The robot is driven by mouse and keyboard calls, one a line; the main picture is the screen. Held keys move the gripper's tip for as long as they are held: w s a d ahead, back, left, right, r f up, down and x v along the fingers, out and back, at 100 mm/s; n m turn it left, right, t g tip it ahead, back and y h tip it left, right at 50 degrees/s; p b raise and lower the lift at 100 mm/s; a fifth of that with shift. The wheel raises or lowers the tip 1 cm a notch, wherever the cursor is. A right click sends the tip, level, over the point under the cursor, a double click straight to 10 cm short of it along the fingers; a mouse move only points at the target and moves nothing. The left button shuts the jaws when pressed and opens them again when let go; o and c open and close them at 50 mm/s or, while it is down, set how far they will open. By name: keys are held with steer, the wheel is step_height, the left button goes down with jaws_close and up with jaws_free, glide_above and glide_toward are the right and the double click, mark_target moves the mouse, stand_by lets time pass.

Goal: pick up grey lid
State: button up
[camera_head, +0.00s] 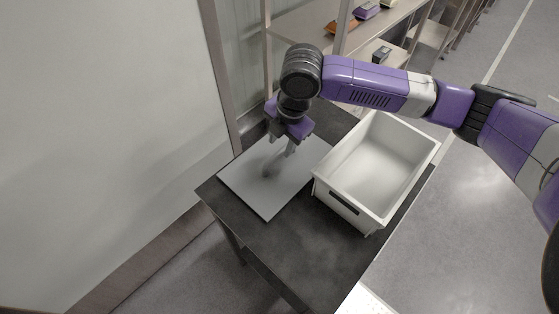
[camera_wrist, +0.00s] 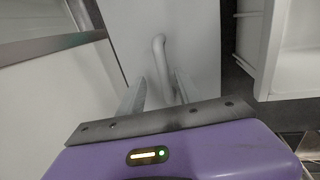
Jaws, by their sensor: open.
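The grey lid (camera_head: 262,196) is a flat rectangular panel lying on the dark table, left of the white bin. A curved grey handle (camera_head: 270,166) stands up near its middle. My gripper (camera_head: 279,152) points down over the lid, close to the handle, with its jaws open. In the wrist view the lid (camera_wrist: 196,38) lies beneath my gripper (camera_wrist: 160,92). The handle (camera_wrist: 160,58) shows between and beyond the two fingers there. I cannot tell exactly how far the fingertips are from the handle.
An empty white bin (camera_head: 323,190) stands on the dark table (camera_head: 290,245), right beside the lid. A pale wall panel (camera_head: 110,110) rises at the left. Shelves behind hold a purple item (camera_head: 367,10) and an orange-brown item (camera_head: 343,26). The table's front part is clear.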

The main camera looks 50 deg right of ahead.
mark_target(281, 151)
step_height(281, 151, down, 5)
steer(key=shift+w+r+p, duration=0.1)
steer(key=shift+w+p, duration=0.05)
steer(key=shift+p, duration=0.4)
jaws_close()
